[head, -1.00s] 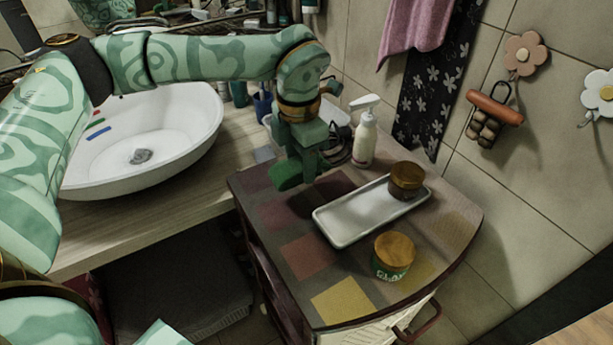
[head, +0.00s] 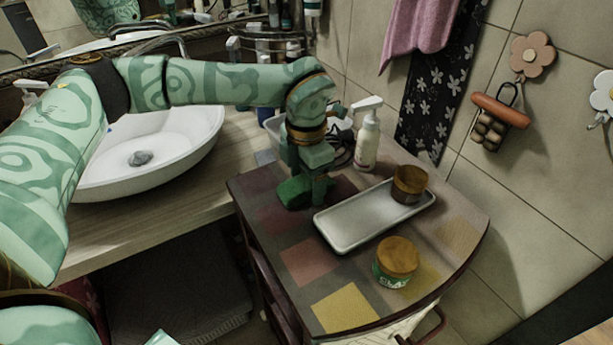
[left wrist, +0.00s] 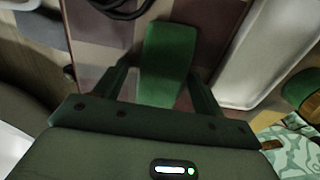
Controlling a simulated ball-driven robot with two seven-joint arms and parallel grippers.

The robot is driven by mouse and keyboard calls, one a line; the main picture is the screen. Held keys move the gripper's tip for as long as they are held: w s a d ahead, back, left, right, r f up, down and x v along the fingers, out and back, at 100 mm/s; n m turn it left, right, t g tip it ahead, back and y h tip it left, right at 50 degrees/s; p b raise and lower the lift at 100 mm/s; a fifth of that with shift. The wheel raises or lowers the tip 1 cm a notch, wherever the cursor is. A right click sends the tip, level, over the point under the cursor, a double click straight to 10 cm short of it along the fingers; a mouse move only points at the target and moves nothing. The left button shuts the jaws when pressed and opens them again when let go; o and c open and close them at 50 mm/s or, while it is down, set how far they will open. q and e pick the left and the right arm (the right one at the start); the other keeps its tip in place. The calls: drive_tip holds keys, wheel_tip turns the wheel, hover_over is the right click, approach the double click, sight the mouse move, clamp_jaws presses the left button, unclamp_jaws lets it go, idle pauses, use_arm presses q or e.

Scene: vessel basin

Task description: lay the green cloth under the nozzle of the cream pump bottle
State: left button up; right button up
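The green cloth (head: 293,192) looks like a small thick folded strip, low over the front-left part of the cabinet top; I cannot tell whether it touches the top. In the left wrist view the cloth (left wrist: 167,62) lies between my left gripper's fingers (left wrist: 165,85), which meet its two sides. My left gripper (head: 308,180) points down and is shut on it. The cream pump bottle (head: 367,143) stands upright at the back of the cabinet top, its nozzle (head: 363,104) pointing left. The cloth is in front and left of the bottle, apart from it. My right gripper is out of view.
Another jar (head: 396,262) stands in front. Dark cables (head: 343,155) lie left of the bottle. A basin (head: 170,170) is at left.

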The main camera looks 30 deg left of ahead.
sight(306, 179)
use_arm(q)
wheel_tip(306, 179, up, 12)
drive_tip(key=p, duration=0.3)
drive_tip(key=shift+r, duration=0.15)
idle(0.5)
